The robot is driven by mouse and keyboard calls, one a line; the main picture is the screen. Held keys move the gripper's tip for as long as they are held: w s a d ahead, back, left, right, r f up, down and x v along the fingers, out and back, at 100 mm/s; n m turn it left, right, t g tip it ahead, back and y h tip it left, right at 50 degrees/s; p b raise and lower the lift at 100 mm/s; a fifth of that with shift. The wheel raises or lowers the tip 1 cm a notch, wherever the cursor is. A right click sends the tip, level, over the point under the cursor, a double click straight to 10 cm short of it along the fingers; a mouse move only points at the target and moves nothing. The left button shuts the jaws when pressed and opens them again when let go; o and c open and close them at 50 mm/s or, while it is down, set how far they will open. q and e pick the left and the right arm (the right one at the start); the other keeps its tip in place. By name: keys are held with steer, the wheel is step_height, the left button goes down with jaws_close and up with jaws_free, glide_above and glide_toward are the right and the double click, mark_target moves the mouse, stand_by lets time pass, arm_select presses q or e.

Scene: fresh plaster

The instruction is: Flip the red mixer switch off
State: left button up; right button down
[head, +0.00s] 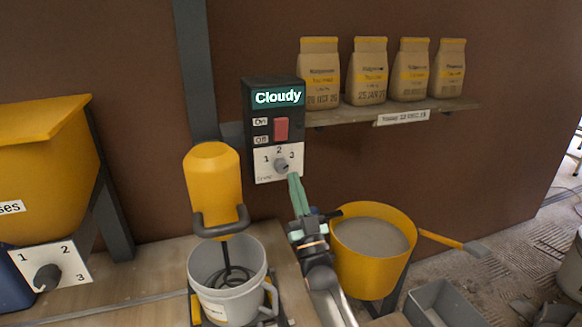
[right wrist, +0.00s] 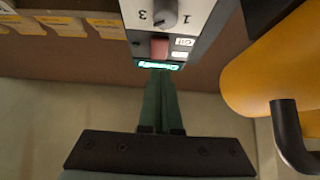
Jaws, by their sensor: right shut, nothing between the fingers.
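The red mixer switch (head: 281,129) sits on a dark control box (head: 260,97), between the labels "On" above and "Off" below. I cannot tell which way it is tipped. It also shows in the right wrist view (right wrist: 160,48), where the box appears upside down. A grey dial (head: 281,166) marked 1, 2, 3 is below the switch. My right gripper (head: 294,178) has green fingers, shut and empty. In the head view their tips are below the switch, beside the dial; contact cannot be told. In the right wrist view the gripper (right wrist: 160,75) points toward the box. My left gripper is out of view.
A yellow mixer (head: 213,175) hangs over a grey bucket (head: 228,297) left of the box. A yellow tub (head: 373,272) of grey material stands right of my arm. A shelf (head: 440,107) with several bags juts out right of the box. A yellow hopper (head: 45,165) is at left.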

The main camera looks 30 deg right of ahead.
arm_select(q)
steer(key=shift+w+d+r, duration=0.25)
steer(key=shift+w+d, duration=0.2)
arm_select(e)
steer(key=shift+v, duration=1.65)
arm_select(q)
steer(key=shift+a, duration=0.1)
arm_select(e)
steer(key=shift+w+f, duration=0.15)
